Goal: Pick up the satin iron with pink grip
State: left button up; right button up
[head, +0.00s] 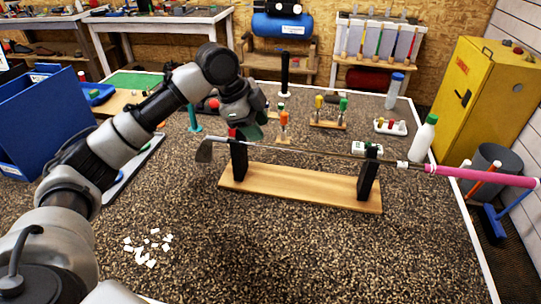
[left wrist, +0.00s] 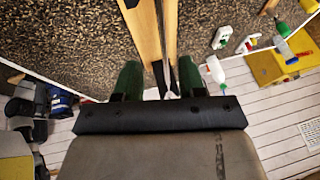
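The satin iron lies across a wooden stand (head: 300,187) with two black uprights. My left gripper (head: 256,125) points down above the left part of the stand. In the left wrist view its green-padded fingers (left wrist: 159,80) are apart, with the stand's black uprights showing between them. I cannot tell whether they touch the shaft. My right gripper is not in view.
A white bottle with a green cap (head: 423,140) stands near the right edge. Racks of coloured tools (head: 328,124) are behind the stand. A blue bin (head: 45,115) is at left. White scraps (head: 147,250) lie front left; the front table middle is clear.

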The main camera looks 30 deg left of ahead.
aim_at(269, 146)
pick_arm(q)
jog(key=x, duration=0.4)
jog(key=p+x, duration=0.1)
jog(key=x, duration=0.2)
jog(key=shift+w+a, duration=0.15)
jog(key=shift+a, duration=0.2)
jog(key=shift+w+d+f, duration=0.15)
jog(key=shift+d+f, duration=0.05)
jog(key=shift+f, duration=0.35)
jog(key=shift+r, duration=0.1)
grip_shut()
